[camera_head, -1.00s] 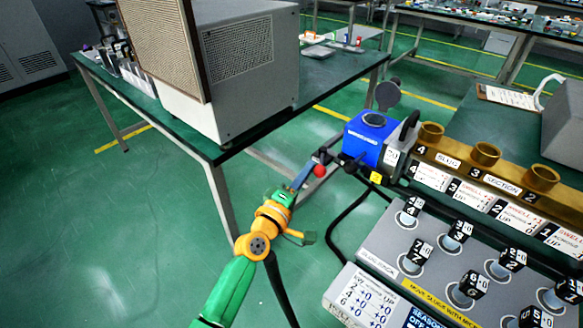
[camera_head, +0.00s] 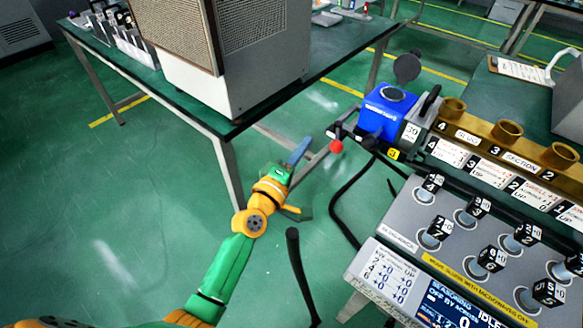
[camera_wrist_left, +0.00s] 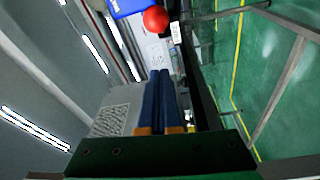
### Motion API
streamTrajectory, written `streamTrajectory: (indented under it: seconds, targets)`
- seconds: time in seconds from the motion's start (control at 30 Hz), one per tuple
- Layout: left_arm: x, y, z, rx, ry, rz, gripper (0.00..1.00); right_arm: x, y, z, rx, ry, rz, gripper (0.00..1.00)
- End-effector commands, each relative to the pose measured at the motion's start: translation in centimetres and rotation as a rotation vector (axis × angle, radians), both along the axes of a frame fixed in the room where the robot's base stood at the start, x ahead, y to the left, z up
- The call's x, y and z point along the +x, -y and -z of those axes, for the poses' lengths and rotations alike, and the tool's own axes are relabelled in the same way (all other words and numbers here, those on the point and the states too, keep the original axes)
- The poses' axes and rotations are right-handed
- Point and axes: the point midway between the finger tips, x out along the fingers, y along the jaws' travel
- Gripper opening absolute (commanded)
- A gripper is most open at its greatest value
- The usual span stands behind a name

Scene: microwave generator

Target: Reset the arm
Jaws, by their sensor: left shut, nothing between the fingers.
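My left arm is green and orange and comes up from the lower left in the head view. Its gripper (camera_head: 299,150), with blue fingers, is shut and empty over the open floor, left of the blue device and apart from it. In the left wrist view the two blue fingers (camera_wrist_left: 160,100) lie side by side with nothing held. The blue device (camera_head: 388,110) has a red ball knob (camera_head: 336,146) on a lever, which also shows beyond the fingertips in the left wrist view (camera_wrist_left: 155,19). My right gripper is out of view.
A green-topped table (camera_head: 180,108) with a large grey microwave-like box (camera_head: 262,60) stands at the left. At the right is a grey control panel (camera_head: 405,222) with several numbered black cubes and a brass rail (camera_head: 480,133). A black cable (camera_head: 345,200) hangs between. Floor is clear at lower left.

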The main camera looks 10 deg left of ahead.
Motion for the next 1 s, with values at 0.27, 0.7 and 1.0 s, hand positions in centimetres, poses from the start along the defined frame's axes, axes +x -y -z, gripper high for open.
streamTrajectory:
  seconds: [0.27,0.7,1.0]
  targets:
    - [-5.6,0.3,0.3,-0.001,-0.002,-0.001,0.00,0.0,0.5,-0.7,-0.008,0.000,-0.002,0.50]
    - [-8.3,0.4,5.3,0.180,-0.125,0.010,0.00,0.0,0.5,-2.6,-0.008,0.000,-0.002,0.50]
    - [-26.7,-5.1,27.9,1.092,-0.705,0.441,0.00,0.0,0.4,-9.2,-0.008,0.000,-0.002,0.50]
